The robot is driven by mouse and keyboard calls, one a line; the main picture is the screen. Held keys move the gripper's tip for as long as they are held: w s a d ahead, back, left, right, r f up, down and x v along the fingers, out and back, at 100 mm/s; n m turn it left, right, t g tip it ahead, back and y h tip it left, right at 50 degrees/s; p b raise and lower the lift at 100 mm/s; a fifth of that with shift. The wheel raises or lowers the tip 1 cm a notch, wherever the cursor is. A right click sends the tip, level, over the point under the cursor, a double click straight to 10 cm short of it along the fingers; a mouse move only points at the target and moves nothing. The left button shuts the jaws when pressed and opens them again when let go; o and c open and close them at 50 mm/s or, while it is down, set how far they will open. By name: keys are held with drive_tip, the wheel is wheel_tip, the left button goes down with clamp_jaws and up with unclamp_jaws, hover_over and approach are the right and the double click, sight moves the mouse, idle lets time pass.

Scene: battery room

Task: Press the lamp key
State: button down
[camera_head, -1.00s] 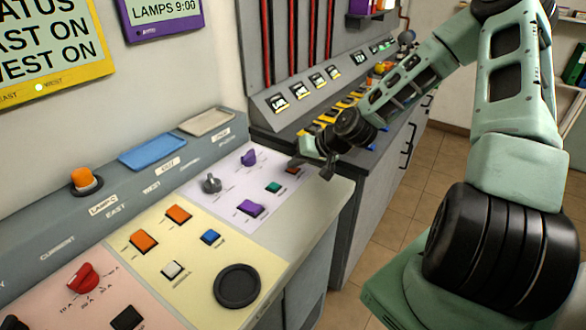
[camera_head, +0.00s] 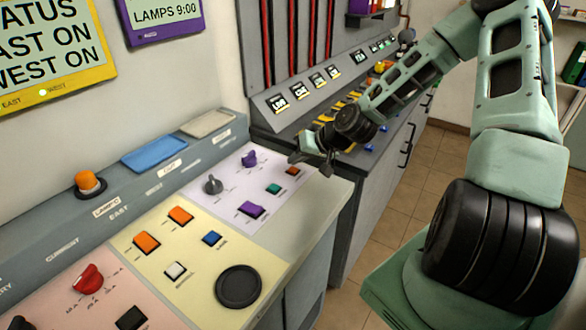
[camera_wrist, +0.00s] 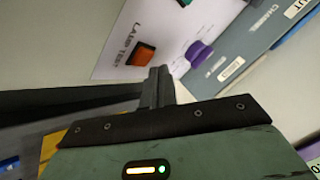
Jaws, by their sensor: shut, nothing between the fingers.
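The lamp key is a small orange-red square key (camera_head: 292,171) in a dark frame, on the far right corner of the pale lilac panel (camera_head: 222,205). In the wrist view the orange key (camera_wrist: 141,55) shows beside the printed words LAMP TEST. My gripper (camera_head: 303,160) is over the panel's far edge, just beyond the key in the head view. In the wrist view its shut, empty fingers (camera_wrist: 158,84) end just below the key in the picture. They look apart from the key, but the exact gap cannot be told.
On the lilac panel are a green key (camera_head: 273,188), a purple key (camera_head: 250,209), a purple knob (camera_head: 249,158) and a grey knob (camera_head: 213,185). The yellow panel (camera_head: 215,262) is nearer. A second console (camera_head: 290,125) stands behind my gripper. An orange lamp (camera_head: 86,180) sits on the ledge.

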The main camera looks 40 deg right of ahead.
sight(297, 170)
drive_tip(key=shift+r+p, duration=2.4)
drive_tip(key=shift+r, duration=0.15)
drive_tip(key=shift+f, duration=0.1)
